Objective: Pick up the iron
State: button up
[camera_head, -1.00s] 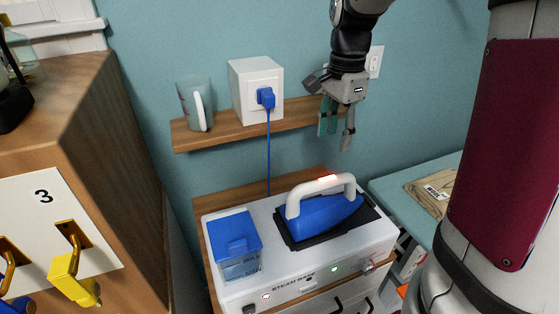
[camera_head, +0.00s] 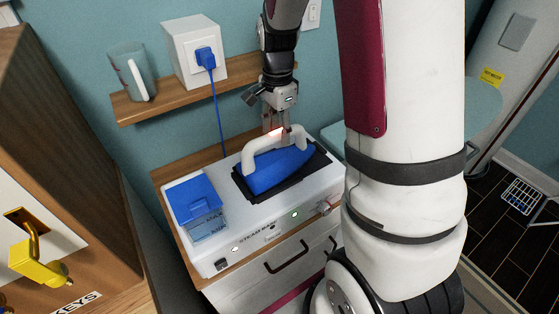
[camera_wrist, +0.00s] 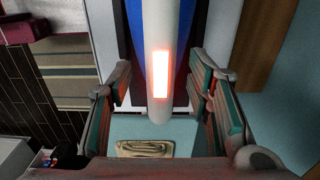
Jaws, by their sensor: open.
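The iron (camera_head: 277,170) has a blue body and a white arched handle with a glowing red strip. It rests on a dark pad on top of the white steam base (camera_head: 247,237). My gripper (camera_head: 277,128) is open and points down at the handle from above. In the wrist view the white handle (camera_wrist: 160,106) lies between the two open fingers of my gripper (camera_wrist: 165,100), with a gap on each side. The fingers do not appear to touch it. In the head view the fingertips are partly hidden near the handle.
A blue-lidded water tank (camera_head: 195,203) sits on the base, left of the iron. Behind, a wooden shelf (camera_head: 181,98) holds a measuring cup (camera_head: 133,72) and a white socket box (camera_head: 190,42) with a blue plug and cord. A wooden key cabinet (camera_head: 75,160) stands at left.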

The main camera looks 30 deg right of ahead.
jog(key=shift+f, duration=0.85)
jog(key=shift+f, duration=0.25)
grip_shut()
jog(key=shift+w, duration=0.1)
